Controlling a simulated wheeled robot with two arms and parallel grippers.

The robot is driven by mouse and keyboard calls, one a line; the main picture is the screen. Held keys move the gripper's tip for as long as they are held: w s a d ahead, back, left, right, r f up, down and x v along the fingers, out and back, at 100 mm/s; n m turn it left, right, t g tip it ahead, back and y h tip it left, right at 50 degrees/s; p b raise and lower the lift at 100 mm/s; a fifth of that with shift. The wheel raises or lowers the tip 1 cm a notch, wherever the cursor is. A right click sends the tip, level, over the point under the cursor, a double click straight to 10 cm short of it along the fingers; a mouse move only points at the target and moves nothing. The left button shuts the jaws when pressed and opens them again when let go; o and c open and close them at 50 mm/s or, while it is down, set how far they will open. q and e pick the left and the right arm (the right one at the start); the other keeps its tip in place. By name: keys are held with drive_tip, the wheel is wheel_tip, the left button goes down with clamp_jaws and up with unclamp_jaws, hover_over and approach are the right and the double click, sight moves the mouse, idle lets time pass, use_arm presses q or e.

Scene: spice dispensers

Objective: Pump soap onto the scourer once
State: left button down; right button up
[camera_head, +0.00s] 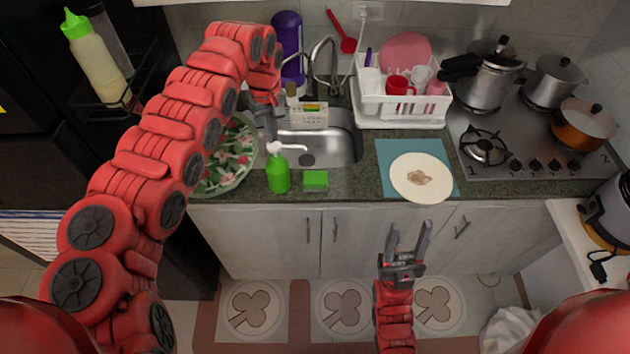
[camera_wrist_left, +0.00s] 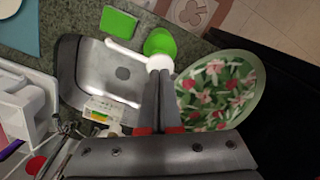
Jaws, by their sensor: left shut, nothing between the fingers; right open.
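The green soap bottle (camera_head: 278,178) with a white pump top stands upright on the counter in front of the sink. The green scourer (camera_head: 315,180) lies flat just right of the bottle, and also shows in the left wrist view (camera_wrist_left: 118,22). My left gripper (camera_head: 270,136) is shut and empty, its fingertips close to the pump top; in the left wrist view (camera_wrist_left: 160,78) they overlap its edge, and I cannot tell if they touch. My right gripper (camera_head: 408,238) is open and empty before the cabinets.
A floral plate (camera_head: 238,165) stands left of the bottle. The sink (camera_head: 335,148) with a faucet (camera_head: 323,65) lies behind. A small labelled box (camera_head: 309,116) sits near the sink's back. A dish rack (camera_head: 400,112), a plate on a blue mat (camera_head: 447,180) and a stove are to the right.

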sight(274, 145)
use_arm(q)
drive_tip(key=shift+f, duration=0.2)
idle(0.3)
drive_tip(key=shift+f+b, duration=1.2)
drive_tip(key=shift+f, duration=0.6)
drive_tip(key=shift+r, duration=2)
